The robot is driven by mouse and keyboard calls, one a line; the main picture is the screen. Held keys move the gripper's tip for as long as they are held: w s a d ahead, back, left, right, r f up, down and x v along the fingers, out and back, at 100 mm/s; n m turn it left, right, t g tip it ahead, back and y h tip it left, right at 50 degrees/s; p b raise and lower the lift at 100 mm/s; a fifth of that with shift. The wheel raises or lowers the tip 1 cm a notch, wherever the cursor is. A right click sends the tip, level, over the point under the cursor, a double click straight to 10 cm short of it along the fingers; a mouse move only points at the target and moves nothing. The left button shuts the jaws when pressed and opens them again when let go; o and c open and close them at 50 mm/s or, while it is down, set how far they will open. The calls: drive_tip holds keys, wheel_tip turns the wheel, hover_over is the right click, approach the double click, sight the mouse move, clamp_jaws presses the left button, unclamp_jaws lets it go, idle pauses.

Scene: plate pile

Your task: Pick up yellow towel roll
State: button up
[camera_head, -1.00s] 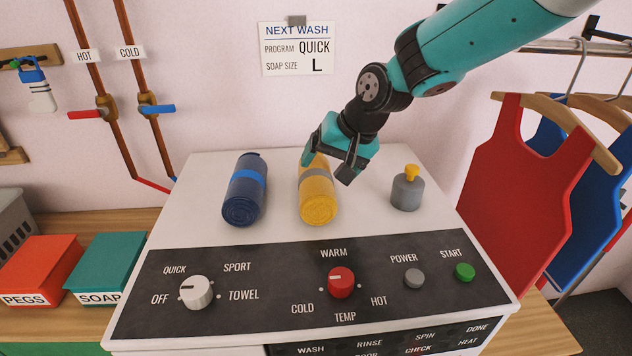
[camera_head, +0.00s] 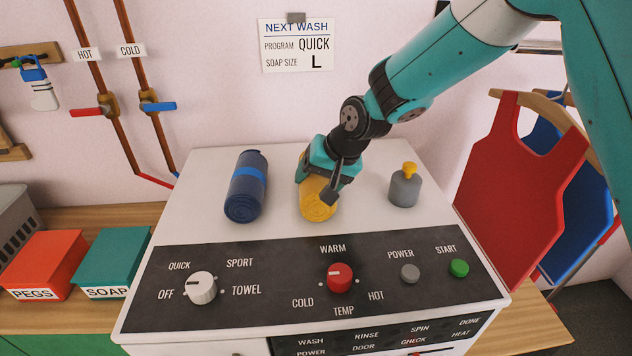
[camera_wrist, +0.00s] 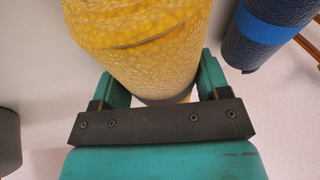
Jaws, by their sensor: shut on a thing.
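The yellow towel roll (camera_head: 318,204) lies on the white top of the washing machine (camera_head: 375,215), its rolled end facing the front. My gripper (camera_head: 318,188) is over it from above and behind, with its fingers on either side, shut on the roll. In the wrist view the yellow roll (camera_wrist: 140,40) fills the space between the two teal fingers (camera_wrist: 158,88). The grey band on the roll is mostly hidden by the gripper. In the head view I cannot tell any gap between the roll and the machine top.
A blue towel roll (camera_head: 246,188) lies to the left, apart from the yellow one. A grey bottle with a yellow top (camera_head: 404,188) stands to the right. The control panel with knobs (camera_head: 340,278) is in front. Red and blue garments (camera_head: 520,180) hang at right.

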drive_tip(key=shift+r, duration=0.1)
wheel_tip(320, 180, up, 20)
drive_tip(key=b, duration=0.3)
